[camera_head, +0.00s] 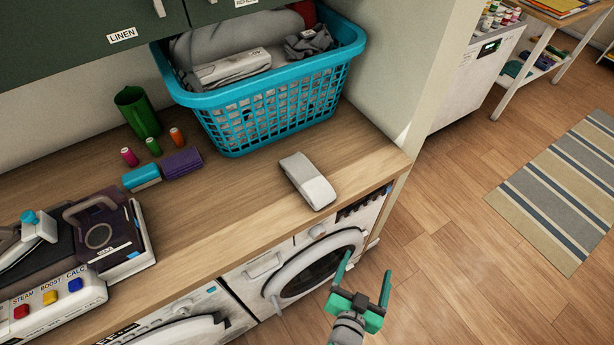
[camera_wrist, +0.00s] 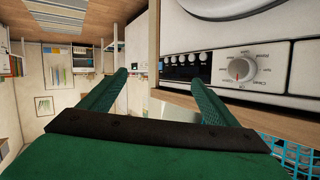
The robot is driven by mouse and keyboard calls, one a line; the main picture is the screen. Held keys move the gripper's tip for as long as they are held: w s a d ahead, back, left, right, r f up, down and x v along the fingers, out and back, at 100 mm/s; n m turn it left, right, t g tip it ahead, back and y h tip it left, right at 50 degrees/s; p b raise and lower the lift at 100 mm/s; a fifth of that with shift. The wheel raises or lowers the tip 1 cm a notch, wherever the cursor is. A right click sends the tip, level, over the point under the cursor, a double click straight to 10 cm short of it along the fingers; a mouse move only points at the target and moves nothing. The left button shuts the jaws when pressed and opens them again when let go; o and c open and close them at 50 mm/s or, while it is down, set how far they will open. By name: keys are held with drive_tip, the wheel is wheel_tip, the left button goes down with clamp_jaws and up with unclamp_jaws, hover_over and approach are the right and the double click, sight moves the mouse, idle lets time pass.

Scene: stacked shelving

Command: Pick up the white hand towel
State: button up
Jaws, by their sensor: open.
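A folded white-grey hand towel (camera_head: 308,181) lies flat on the wooden counter, near its front right corner. My gripper (camera_head: 366,272) is open and empty. In the head view it is in front of the counter, below and to the right of the towel, and apart from it. In the wrist view the two green fingers of my gripper (camera_wrist: 158,88) are spread with nothing between them. I cannot make out the towel for certain in the wrist view.
A blue laundry basket (camera_head: 270,102) with cloths stands behind the towel. Spools, a green cup (camera_head: 138,112) and an iron (camera_head: 38,226) are to the left on the counter (camera_head: 220,200). Washing machines (camera_head: 320,262) sit under it.

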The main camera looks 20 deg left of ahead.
sight(312, 179)
drive_tip(key=w+d+r+y, duration=0.1)
drive_tip(key=w+d+r, duration=0.15)
drive_tip(key=w, duration=0.45)
drive_tip(key=w+d+r, duration=0.1)
drive_tip(key=w+r, duration=0.3)
drive_tip(key=w, duration=0.3)
drive_tip(key=w+a+r+n+y, duration=0.3)
drive_tip(key=r, duration=0.2)
drive_tip(key=s+a+r+n+g+y, duration=0.1)
drive_tip(key=s+a+n+g+y, duration=0.1)
drive_tip(key=a, duration=0.3)
drive_tip(key=s+a+r+n+g+y, duration=0.2)
drive_tip(key=a+n+y, duration=0.1)
drive_tip(key=a+n, duration=0.1)
drive_tip(key=s+a+r+n+g+y, duration=0.1)
drive_tip(key=s+a+n+g+y, duration=0.1)
drive_tip(key=a, duration=0.4)
drive_tip(key=shift+s+r+n, duration=0.25)
drive_tip(key=shift+s+n, duration=0.2)
drive_tip(key=shift+n, duration=0.45)
drive_tip(key=shift+g, duration=0.3)
drive_tip(key=x, duration=0.4)
drive_tip(key=shift+a, duration=0.2)
drive_tip(key=shift+x, duration=3.15)
drive_tip(key=shift+w+r, duration=0.1)
drive_tip(key=c, duration=1.2)
